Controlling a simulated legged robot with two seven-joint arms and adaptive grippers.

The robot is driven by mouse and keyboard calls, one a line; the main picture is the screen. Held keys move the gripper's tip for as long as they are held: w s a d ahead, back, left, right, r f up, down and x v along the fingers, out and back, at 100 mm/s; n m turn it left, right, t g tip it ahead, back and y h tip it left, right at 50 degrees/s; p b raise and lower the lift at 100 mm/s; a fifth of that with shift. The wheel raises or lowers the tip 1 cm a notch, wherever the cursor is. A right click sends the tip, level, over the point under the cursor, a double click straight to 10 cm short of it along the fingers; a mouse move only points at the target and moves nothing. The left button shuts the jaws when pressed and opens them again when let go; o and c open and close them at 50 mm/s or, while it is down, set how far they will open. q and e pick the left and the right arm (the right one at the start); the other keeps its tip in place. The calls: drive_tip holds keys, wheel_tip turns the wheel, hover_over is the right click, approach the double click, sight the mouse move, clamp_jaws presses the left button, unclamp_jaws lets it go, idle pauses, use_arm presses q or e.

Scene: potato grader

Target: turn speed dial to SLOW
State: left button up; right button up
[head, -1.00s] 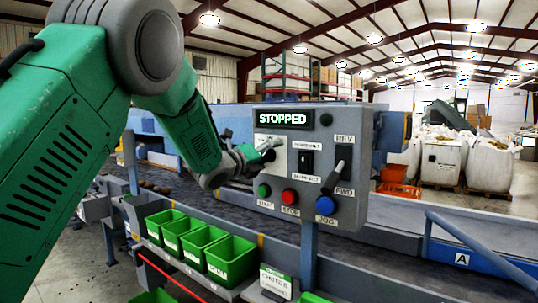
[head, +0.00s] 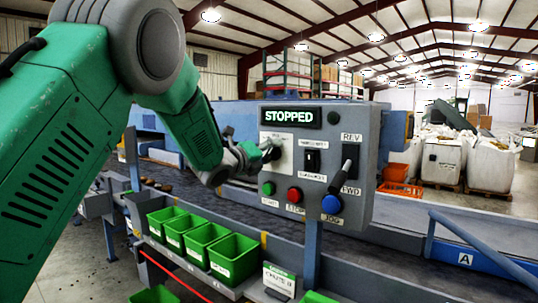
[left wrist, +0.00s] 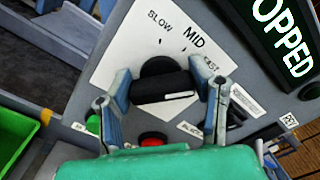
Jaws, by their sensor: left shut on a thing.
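The grey control panel (head: 345,111) faces me with a lit "STOPPED" display (head: 290,116). The speed dial (head: 273,150) is a black knob at its upper left, partly hidden by my gripper. In the left wrist view the dial (left wrist: 158,68) sits on a white plate (left wrist: 130,52) marked SLOW, MID and FAST, with a thick black bar handle. My left gripper (head: 260,154) is shut on this handle, with a blue-grey finger at each end of the bar in the left wrist view (left wrist: 168,93). I cannot tell which label the handle points to. My right gripper is not in view.
Below the dial are green (head: 268,188), red (head: 294,195) and blue (head: 331,204) buttons. A black switch (head: 312,160) and a REV/FWD lever (head: 347,170) are to its right. Green bins (head: 233,257) stand below left, beside the conveyor.

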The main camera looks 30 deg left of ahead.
use_arm(q)
drive_tip(key=shift+d+f+n, duration=0.15)
drive_tip(key=shift+f+n, duration=0.15)
drive_tip(key=shift+f, duration=0.2)
drive_tip(key=n, duration=0.2)
drive_tip(key=shift+f+n, duration=0.1)
drive_tip(key=shift+n, duration=0.3)
drive_tip(key=n, duration=0.3)
drive_tip(key=shift+n+p, duration=0.3)
drive_tip(key=shift+p, duration=0.05)
drive_tip(key=n+p, duration=0.1)
drive_tip(key=n, duration=0.3)
drive_tip(key=shift+n, duration=0.3)
drive_tip(key=shift+f+n+p, duration=0.15)
drive_tip(key=shift+n+p, duration=0.6)
drive_tip(key=shift+n, duration=1.35)
